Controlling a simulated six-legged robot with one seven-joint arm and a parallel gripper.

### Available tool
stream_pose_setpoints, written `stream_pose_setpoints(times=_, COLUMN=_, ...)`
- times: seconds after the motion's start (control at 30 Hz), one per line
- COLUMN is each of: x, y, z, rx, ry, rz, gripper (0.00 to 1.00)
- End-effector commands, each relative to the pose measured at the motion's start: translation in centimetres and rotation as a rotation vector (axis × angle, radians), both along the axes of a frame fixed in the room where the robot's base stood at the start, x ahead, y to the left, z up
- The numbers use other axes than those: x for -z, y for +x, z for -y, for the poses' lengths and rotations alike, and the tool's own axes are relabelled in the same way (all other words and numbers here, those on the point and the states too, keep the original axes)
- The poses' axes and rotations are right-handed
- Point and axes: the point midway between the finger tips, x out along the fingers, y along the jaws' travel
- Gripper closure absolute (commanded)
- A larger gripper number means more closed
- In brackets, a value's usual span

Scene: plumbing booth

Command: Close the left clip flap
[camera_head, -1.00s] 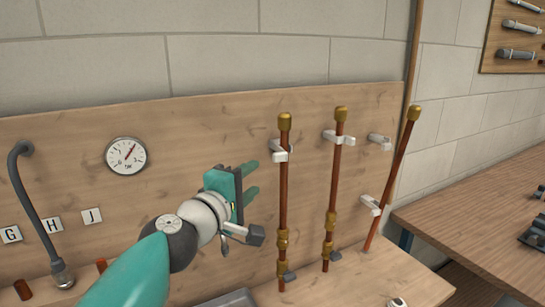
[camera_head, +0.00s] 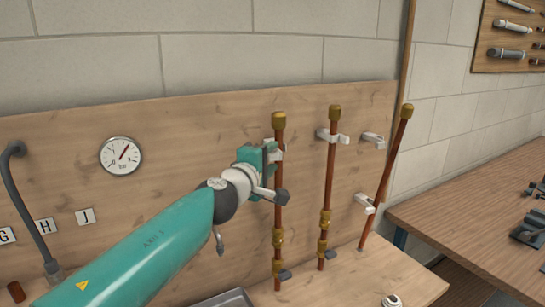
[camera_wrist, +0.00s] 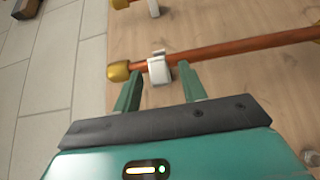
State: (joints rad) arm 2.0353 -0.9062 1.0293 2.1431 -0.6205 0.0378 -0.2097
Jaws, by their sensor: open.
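The left clip (camera_head: 277,152) is white and sits near the top of the left copper pipe (camera_head: 279,200), partly hidden behind my gripper in the head view. In the wrist view the same clip (camera_wrist: 159,70) is at the pipe beside its brass end cap, with a small tab standing at its far side. I cannot tell how far its flap is open. My gripper (camera_wrist: 160,80) is open and empty, with one green finger on each side of the clip, close to the pipe. Contact cannot be made out.
A middle pipe (camera_head: 330,180) stands upright in its own clip (camera_head: 333,136). A right pipe (camera_head: 387,180) leans, with white clips (camera_head: 374,140) near it. A pressure gauge (camera_head: 121,156) is on the wooden board. A workbench (camera_head: 470,220) stands at right.

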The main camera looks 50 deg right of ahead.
Motion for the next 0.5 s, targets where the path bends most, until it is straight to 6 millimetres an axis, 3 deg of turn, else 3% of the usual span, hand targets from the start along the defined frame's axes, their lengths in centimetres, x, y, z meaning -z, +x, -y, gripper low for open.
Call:
stream_pose_setpoints(times=0.2, x=0.0, y=0.5, z=1.5, rx=0.000, ry=0.000, rz=-0.001, gripper=0.58)
stream_pose_setpoints(times=0.5, x=0.0, y=0.5, z=1.6, rx=-0.001, ry=0.000, rz=-0.001, gripper=0.60)
